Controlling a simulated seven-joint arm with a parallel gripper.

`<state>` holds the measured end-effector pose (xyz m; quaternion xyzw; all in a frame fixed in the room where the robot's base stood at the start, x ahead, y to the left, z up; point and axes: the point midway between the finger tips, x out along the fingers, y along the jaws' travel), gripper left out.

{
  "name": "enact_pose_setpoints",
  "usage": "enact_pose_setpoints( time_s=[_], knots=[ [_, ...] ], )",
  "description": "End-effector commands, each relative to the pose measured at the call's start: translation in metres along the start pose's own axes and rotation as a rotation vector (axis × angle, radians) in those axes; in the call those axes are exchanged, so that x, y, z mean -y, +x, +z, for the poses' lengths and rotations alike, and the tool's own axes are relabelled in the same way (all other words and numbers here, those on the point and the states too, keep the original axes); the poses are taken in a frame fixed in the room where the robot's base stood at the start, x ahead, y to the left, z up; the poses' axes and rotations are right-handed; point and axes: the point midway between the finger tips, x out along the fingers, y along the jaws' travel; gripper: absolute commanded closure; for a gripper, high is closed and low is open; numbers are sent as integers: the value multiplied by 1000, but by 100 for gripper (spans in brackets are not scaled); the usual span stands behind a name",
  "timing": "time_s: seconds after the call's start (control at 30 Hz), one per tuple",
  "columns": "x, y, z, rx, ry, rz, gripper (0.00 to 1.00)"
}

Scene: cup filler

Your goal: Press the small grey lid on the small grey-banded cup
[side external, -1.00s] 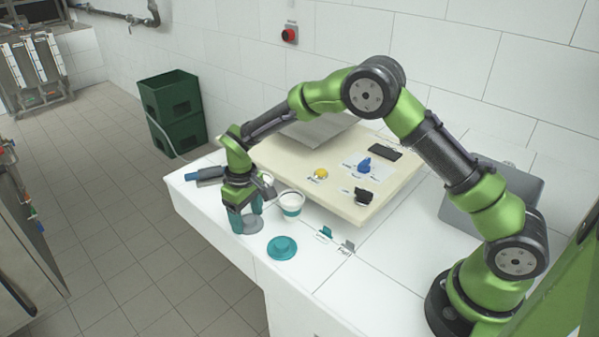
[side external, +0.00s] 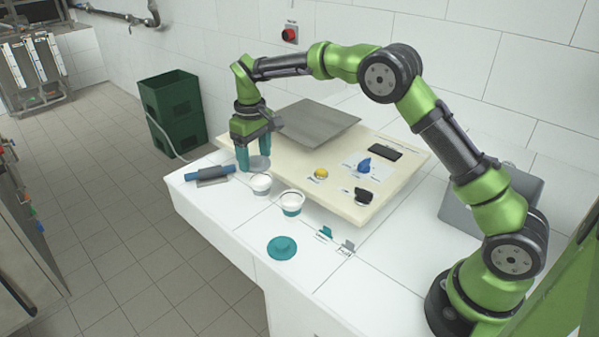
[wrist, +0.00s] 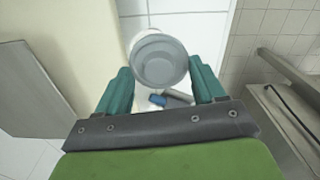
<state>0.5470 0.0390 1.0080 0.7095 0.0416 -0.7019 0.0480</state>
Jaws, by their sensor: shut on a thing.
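My gripper (side external: 254,163) is shut on the small grey lid (side external: 259,164) and holds it up, roughly level. In the side view the small grey-banded cup (side external: 261,186) stands upright and open on the white counter, just below the lid in the picture, and the two look apart. In the wrist view the grey lid (wrist: 160,62) sits between my teal fingertips (wrist: 161,82). A white rim, likely the cup (wrist: 146,34), shows partly behind the lid. The lid hides most of it, so exact alignment is hard to tell.
A larger teal-banded cup (side external: 291,203) stands close by on the right. A teal lid (side external: 282,247) lies at the front. A blue-handled tool (side external: 210,174) lies to the left.

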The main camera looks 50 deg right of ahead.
Motion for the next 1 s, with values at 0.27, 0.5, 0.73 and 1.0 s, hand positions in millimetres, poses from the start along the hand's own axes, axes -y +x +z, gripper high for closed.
enact_pose_setpoints(
  time_s=[0.27, 0.5, 0.73, 1.0],
  knots=[
    [-14, -16, -7, 10, -68, -12, 59],
    [-14, 3, -6, 12, -69, -12, 59],
    [-14, 26, -6, 11, -69, -11, 60],
    [-13, 44, -6, 11, -68, -12, 60]
  ],
)
